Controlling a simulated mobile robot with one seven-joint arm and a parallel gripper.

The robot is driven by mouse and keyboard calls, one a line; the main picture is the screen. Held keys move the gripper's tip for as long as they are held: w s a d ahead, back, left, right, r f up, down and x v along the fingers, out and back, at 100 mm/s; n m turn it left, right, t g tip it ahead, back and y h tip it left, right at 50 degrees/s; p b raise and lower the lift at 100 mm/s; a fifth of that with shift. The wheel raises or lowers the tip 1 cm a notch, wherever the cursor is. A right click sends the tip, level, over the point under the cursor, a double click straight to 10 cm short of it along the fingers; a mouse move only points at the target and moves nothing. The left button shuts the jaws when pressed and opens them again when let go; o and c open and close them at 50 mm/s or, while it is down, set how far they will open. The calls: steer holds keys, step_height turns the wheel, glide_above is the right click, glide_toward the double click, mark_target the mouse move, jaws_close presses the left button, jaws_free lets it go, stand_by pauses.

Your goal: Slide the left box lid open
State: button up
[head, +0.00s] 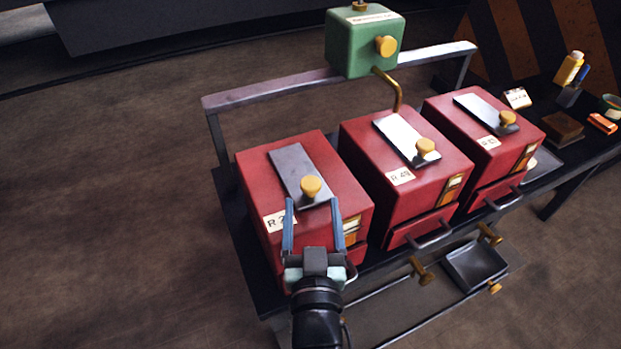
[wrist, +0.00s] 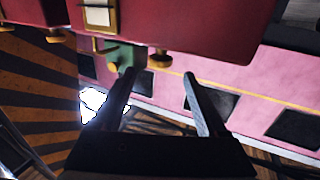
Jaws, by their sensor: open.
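The left box (head: 262,170) is red, with a white label reading "R" and a partly hidden number. Its grey metal lid (head: 289,168) lies on top and carries a yellow round knob (head: 311,187) at its near end. My gripper (head: 313,205) is open, its two fingers pointing at the knob, one on each side of it in the head view. I cannot tell whether the fingers touch the knob or the box. The wrist view shows both open fingers (wrist: 160,75) with nothing between them close up.
Two similar red boxes, the middle one (head: 372,157) and the right one (head: 457,117), stand alongside on the dark bench. A green box (head: 352,45) with a brass pipe sits on a rail behind. A small tray (head: 475,262) is in front. Free floor lies left.

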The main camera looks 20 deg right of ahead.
mark_target(311, 188)
steer(key=x, duration=0.6)
steer(key=shift+w+d, duration=0.1)
steer(key=shift+w, duration=0.2)
steer(key=shift+c, duration=0.2)
jaws_close()
stand_by(1.0)
